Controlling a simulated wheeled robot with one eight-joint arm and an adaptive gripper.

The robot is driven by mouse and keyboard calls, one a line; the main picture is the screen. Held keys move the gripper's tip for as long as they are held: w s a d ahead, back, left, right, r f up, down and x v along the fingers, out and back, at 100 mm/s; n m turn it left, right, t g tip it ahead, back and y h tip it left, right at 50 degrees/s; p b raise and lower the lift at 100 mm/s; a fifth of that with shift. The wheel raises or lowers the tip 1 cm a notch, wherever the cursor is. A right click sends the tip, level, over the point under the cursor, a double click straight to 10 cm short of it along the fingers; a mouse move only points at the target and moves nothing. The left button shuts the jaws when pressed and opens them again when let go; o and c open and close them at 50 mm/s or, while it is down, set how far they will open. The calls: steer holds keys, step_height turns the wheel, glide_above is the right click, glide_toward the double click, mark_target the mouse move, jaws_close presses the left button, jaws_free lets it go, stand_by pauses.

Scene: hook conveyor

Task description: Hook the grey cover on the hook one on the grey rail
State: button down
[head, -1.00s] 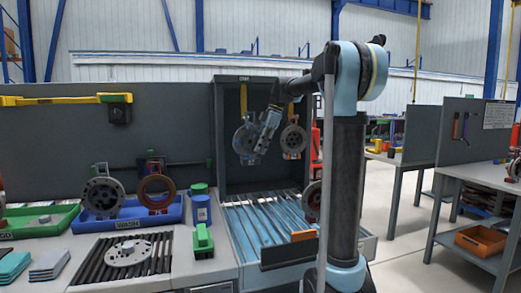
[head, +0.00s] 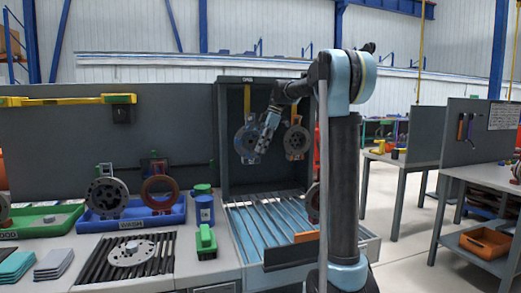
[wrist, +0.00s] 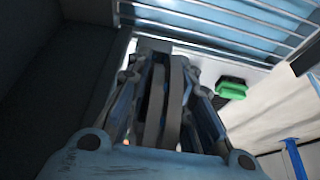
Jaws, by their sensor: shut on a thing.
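A round grey cover (head: 246,144) with a central hole is upright in the dark booth, just below a yellow hanging strap or hook (head: 247,100). My gripper (head: 262,142) is at the cover's right edge, reaching down from the upper right. In the wrist view, my gripper's fingers (wrist: 168,105) are closed around a thin grey edge, seen edge-on. The cover's face is hidden there. I cannot tell whether the cover's top is on the hook or only in front of it. The rail above the hooks is not clear in either view.
A second round cover (head: 297,141) hangs under another yellow hook to the right, near my gripper. The booth's side walls are close. Below is a slatted blue tray (head: 268,222).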

steer(key=shift+w+a+f, duration=0.2)
steer(key=shift+w+f, duration=0.05)
steer(key=shift+w, duration=0.4)
steer(key=shift+w+a+f, duration=0.15)
steer(key=shift+w+f, duration=0.05)
steer(key=shift+w, duration=0.45)
steer(key=shift+w+a+f, duration=0.2)
steer(key=shift+w+f, duration=0.05)
steer(key=shift+w, duration=0.4)
steer(key=c, duration=1.3)
jaws_free()
